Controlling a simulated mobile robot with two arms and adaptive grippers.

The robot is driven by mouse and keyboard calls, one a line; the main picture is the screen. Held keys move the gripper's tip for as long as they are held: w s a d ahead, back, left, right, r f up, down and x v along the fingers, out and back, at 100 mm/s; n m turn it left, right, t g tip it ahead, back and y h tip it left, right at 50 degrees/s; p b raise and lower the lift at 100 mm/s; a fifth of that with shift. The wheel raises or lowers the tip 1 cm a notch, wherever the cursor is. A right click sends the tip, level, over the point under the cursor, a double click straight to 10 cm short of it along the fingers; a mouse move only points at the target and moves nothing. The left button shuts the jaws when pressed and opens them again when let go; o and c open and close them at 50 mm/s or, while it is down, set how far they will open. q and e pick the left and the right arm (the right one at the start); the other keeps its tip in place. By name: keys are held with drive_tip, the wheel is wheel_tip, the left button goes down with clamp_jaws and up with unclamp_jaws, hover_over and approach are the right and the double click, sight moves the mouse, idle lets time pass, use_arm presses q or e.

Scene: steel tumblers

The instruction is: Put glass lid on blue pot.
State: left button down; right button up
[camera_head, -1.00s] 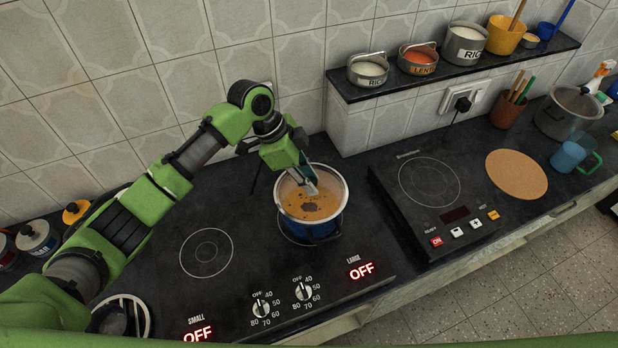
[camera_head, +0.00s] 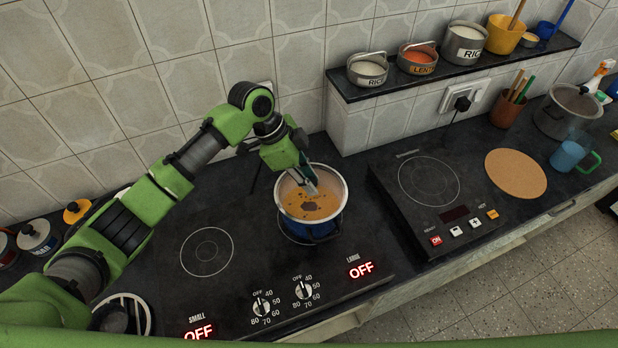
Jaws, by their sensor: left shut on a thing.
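The blue pot (camera_head: 323,231) stands upright on the large hob zone, with a steel rim and orange-brown soup with dark bits inside. My left gripper (camera_head: 311,186) comes in from the back left, with its fingertips over the middle of the pot's opening. It is shut on what seems to be the knob of the glass lid (camera_head: 325,204). The clear glass is hard to make out against the soup and steel rim. I cannot tell whether the lid touches the rim all round. My right gripper is not in view.
A black induction plate (camera_head: 415,222) and a round cork mat (camera_head: 516,174) lie to the right. A shelf (camera_head: 345,93) with several containers stands behind. A blue mug (camera_head: 566,156) sits at far right. The small hob zone (camera_head: 206,252) is bare.

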use_arm(q)
drive_tip(key=shift+f, duration=0.6)
drive_tip(key=c, duration=1.7)
unclamp_jaws()
drive_tip(key=v, duration=1.2)
